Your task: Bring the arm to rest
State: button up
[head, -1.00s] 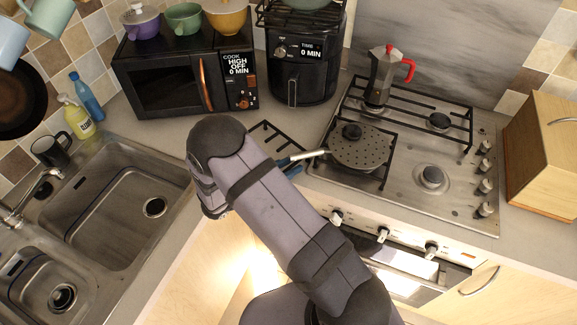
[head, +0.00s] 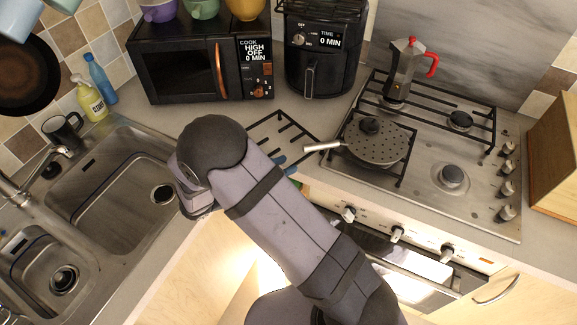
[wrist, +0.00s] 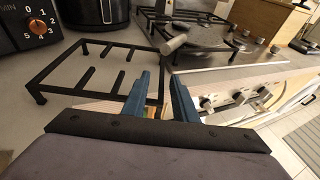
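My arm reaches from the bottom of the head view up over the counter edge, bent at a dark rounded joint. My gripper (wrist: 160,80) shows in the wrist view as two blue fingers with a gap between them. In the head view the arm hides most of the gripper. A light blue mug (head: 18,18) hangs at the top left, and a dark mug (head: 62,131) stands behind the sink.
A lidded pan (head: 378,145) sits on the hob, its handle (head: 322,146) pointing toward my gripper. A moka pot (head: 401,72) stands behind it. The microwave (head: 190,70) and air fryer (head: 320,55) line the back. The sink (head: 115,210) is at left.

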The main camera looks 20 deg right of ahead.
jog(key=shift+r, duration=0.1)
jog(key=s+d+m+g+y, duration=0.3)
jog(key=s+m+g, duration=0.1)
jog(key=s+m, duration=0.25)
jog(key=s+d+m+g+y, duration=0.25)
jog(key=s+m+g, duration=0.2)
jog(key=s, duration=0.35)
jog(key=s+a+r+m+t+y, duration=0.1)
jog(key=s+a+m+y, duration=0.3)
jog(key=m, duration=0.7)
jog(key=a+t+y, duration=0.1)
jog(key=a+y, duration=0.1)
jog(key=y, duration=0.2)
jog(key=shift+r+m+t, duration=0.3)
jog(key=shift+t, duration=0.05)
jog(key=shift+o, duration=0.4)
